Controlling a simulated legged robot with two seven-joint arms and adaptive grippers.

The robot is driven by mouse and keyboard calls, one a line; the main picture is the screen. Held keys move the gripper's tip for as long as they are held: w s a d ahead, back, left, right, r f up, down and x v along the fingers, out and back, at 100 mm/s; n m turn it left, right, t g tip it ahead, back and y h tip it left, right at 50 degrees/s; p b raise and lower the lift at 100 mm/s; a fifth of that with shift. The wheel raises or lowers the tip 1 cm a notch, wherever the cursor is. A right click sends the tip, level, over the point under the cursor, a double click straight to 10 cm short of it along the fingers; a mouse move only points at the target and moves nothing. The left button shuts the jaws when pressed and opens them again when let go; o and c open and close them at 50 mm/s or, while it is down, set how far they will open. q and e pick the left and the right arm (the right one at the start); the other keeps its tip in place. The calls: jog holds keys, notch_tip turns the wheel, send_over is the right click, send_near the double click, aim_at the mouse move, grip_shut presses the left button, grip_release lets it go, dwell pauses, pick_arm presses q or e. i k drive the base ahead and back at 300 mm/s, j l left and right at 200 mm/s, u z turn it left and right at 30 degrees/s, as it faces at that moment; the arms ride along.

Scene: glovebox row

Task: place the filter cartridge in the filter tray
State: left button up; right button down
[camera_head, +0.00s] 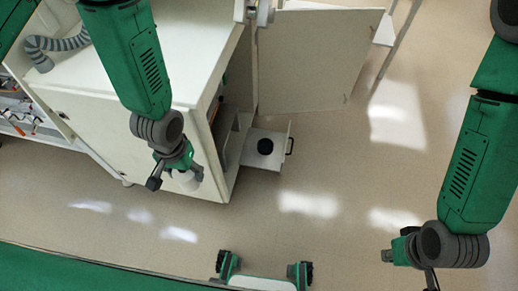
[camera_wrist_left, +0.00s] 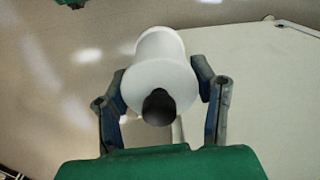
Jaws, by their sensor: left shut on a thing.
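The filter cartridge (camera_wrist_left: 160,75) is a white, flanged cylinder with a dark round knob at its near end. My left gripper (camera_wrist_left: 163,98) is shut on it, one finger on each side. In the head view the cartridge (camera_head: 188,181) shows as a small white shape at my left gripper (camera_head: 176,178), in front of the cabinet side. A white pulled-out tray (camera_head: 255,160), likely the filter tray, sticks out of the cabinet to the right. A dark round object lies in it. My right gripper (camera_head: 389,256) is far right, apart from everything; its fingers are unclear.
The white cabinet (camera_head: 205,60) stands at left, with its door (camera_head: 315,60) swung open behind the tray. A shelf with small items (camera_head: 25,115) is at far left. The floor in front is clear.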

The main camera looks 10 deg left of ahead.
aim_at(264, 149)
jog(key=i+l+u, duration=0.1)
jog(key=u, duration=0.3)
jog(key=i+l+u, duration=0.1)
jog(key=l+u, duration=0.25)
jog(key=i+l+u, duration=0.1)
jog(key=l, duration=0.35)
jog(key=i+l+u, duration=0.1)
jog(key=l, duration=0.35)
jog(key=i+l, duration=0.2)
jog(key=l, duration=0.3)
jog(key=i+l+u, duration=0.15)
jog(key=l, duration=0.3)
jog(key=i+l+u, duration=0.1)
jog(key=l, duration=0.4)
jog(key=i+l, duration=0.25)
jog(key=l, duration=0.15)
